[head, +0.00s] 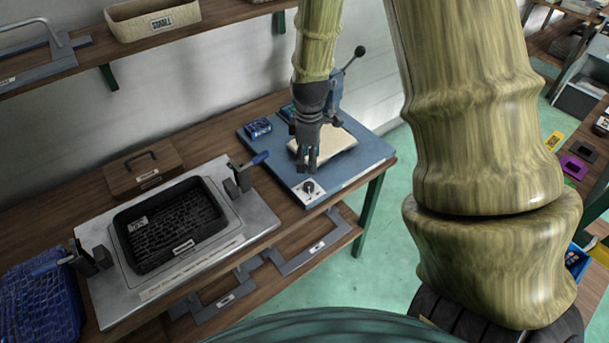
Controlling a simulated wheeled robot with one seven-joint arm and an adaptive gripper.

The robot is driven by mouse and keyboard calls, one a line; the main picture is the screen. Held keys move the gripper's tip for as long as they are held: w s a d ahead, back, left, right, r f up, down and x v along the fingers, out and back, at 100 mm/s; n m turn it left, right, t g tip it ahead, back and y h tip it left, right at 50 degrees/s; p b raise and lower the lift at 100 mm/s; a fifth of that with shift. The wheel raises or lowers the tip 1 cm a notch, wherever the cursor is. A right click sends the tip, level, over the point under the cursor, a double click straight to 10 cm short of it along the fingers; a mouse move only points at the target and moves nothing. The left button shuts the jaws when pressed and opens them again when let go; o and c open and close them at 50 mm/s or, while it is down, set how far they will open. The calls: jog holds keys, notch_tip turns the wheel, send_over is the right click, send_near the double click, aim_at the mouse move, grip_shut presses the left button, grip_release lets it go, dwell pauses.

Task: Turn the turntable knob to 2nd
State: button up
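A small black knob (308,187) sits on a white plate at the front edge of a blue panel (358,177). The plate's markings are too small to read, so I cannot tell the knob's setting. My gripper (307,168) points down just above and behind the knob, looking apart from it. Its fingers are small and dark here; I cannot tell whether they are open or shut. A beige square board (340,148) lies on the blue panel behind my gripper, partly hidden by it.
A dark lever with a ball end (359,51) rises behind my gripper. A small blue box (258,127) stands on the panel's left. Left of it are a metal fixture with a black tray (215,188) and a wooden box (144,172). Green floor lies right of the bench.

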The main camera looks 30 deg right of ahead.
aim_at(309, 184)
jog(key=shift+d+f+p, duration=0.1)
jog(key=shift+f+p, duration=0.95)
jog(key=shift+f, duration=4.25)
jog(key=shift+s, duration=0.1)
jog(key=c, duration=1.1)
